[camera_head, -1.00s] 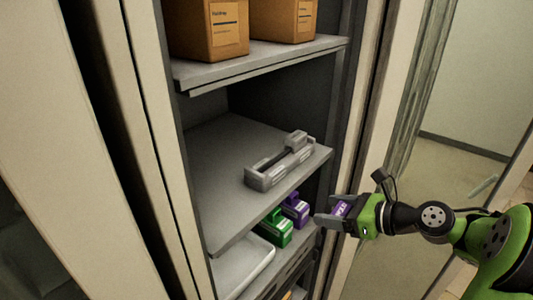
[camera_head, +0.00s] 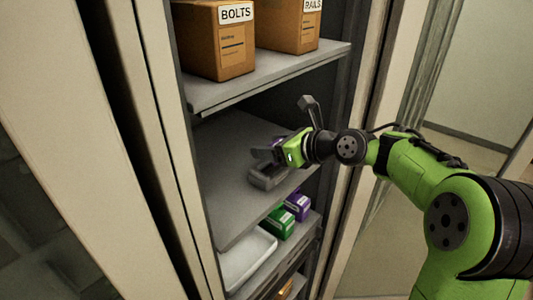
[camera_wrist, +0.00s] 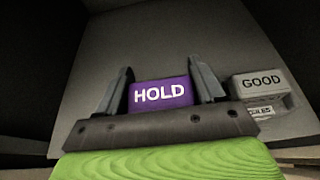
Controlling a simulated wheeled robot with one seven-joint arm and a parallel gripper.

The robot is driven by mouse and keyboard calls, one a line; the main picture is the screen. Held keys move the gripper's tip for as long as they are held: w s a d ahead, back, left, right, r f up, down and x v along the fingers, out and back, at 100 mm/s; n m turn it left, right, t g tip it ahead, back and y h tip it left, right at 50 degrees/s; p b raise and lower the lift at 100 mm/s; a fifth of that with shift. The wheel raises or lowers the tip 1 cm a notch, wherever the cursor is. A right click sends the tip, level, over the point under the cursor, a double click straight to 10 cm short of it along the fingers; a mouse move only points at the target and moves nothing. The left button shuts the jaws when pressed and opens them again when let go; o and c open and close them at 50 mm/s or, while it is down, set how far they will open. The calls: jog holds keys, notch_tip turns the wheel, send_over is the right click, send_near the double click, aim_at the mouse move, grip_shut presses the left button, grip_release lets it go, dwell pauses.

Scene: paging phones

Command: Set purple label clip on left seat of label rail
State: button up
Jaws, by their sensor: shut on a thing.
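The purple label clip (camera_wrist: 160,94), marked HOLD, is between the two fingers of my gripper (camera_wrist: 160,78) in the wrist view. My gripper is shut on it. In the head view my gripper (camera_head: 268,154) is over the left, near part of the grey label rail (camera_head: 266,181) on the middle shelf, and only a sliver of the purple clip shows. My gripper hides much of the rail and its left seat. I cannot tell whether the clip touches the rail. In the wrist view a grey block marked GOOD (camera_wrist: 261,83) stands right of the right finger.
The middle shelf (camera_head: 225,165) is bare left of the rail. The upper shelf (camera_head: 225,97) above holds cardboard boxes (camera_head: 222,45). Below are a green block (camera_head: 278,222), another purple block (camera_head: 298,206) and a white tray (camera_head: 246,260). The cabinet's right post (camera_head: 362,100) is close to my arm.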

aim_at(266, 164)
jog(key=shift+w+a, duration=0.55)
jog(key=shift+w+a+f, duration=0.15)
jog(key=shift+f, duration=1.65)
jog(key=shift+f, duration=0.1)
jog(key=o, duration=1.1)
